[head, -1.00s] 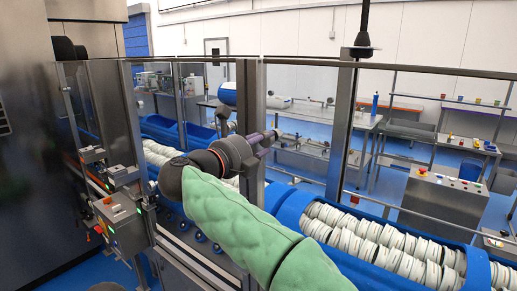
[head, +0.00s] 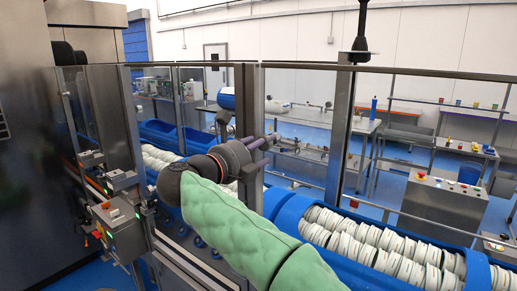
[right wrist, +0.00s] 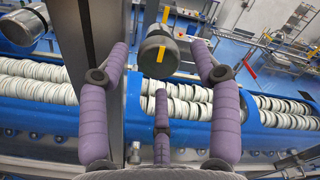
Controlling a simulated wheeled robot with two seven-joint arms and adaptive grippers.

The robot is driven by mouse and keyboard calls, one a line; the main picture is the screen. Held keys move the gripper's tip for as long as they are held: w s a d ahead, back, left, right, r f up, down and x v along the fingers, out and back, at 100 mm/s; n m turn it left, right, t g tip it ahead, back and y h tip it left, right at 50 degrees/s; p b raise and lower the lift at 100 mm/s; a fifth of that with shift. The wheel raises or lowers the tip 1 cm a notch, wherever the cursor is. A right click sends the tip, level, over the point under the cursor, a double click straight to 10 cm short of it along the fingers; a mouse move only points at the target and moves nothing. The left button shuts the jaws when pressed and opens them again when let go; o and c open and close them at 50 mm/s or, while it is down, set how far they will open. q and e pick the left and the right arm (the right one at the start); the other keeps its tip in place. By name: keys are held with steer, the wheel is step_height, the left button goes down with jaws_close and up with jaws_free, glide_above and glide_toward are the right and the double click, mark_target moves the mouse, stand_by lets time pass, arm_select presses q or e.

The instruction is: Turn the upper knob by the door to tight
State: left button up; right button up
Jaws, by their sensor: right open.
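The upper knob (right wrist: 158,57) is a grey cylinder with a yellow mark, seen in the right wrist view. It lies between the fingertips of my right gripper; I cannot tell whether any finger touches it. My right gripper (head: 270,141) has purple fingers and is open, beside the grey upright post in the head view. My left gripper is not in view.
The grey post (right wrist: 90,60) stands close to the left finger. Glass panels and metal rails run along the line. Blue tubs (head: 285,212) of white discs lie behind them. A control box (head: 118,230) with lit buttons stands at left.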

steer(key=shift+s, duration=0.1)
steer(key=v, duration=1.1)
steer(key=shift+s+a, duration=0.25)
steer(key=shift+s, duration=0.05)
